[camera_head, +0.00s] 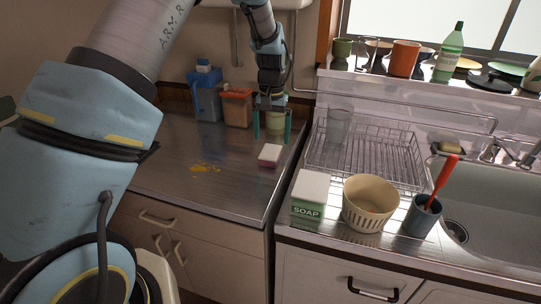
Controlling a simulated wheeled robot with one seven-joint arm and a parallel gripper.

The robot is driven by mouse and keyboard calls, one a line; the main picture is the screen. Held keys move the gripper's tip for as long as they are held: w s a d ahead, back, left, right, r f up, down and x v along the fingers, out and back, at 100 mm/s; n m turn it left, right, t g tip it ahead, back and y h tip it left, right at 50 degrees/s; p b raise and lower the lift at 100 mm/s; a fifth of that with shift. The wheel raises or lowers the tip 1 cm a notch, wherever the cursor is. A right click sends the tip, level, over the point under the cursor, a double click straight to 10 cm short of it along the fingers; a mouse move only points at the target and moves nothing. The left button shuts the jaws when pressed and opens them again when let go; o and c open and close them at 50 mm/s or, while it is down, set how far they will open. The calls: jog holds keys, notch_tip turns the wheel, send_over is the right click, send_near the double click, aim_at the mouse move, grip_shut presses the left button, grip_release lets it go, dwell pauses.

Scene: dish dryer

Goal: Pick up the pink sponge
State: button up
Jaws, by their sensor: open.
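The pink sponge (269,156) lies on the metal counter at the left, near that counter's right edge. It has a pale top and a darker pink side. My gripper (272,138) points down with its two teal fingers apart, and it is empty. In this view it appears just above and behind the sponge. I cannot tell the exact gap between the fingertips and the sponge. A pale green cup (275,122) shows between the fingers, behind them.
A blue container (206,100) and an orange container (237,108) stand behind. A yellow spill (205,168) lies left of the sponge. To the right are a wire rack (372,155), soap box (310,195), cream basket (370,203) and blue cup (422,215). The front of the left counter is clear.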

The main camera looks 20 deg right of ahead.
aim_at(270, 151)
jog(key=shift+w+a+f+p, duration=0.1)
jog(key=shift+f+p, duration=0.6)
jog(key=shift+f, duration=1.1)
jog(key=shift+w+f+p, duration=0.1)
jog(key=shift+f+p, duration=0.6)
jog(key=shift+f, duration=1.05)
jog(key=c, duration=1.3)
notch_tip(270, 151, up, 10)
jog(key=b, duration=0.3)
jog(key=shift+r, duration=0.1)
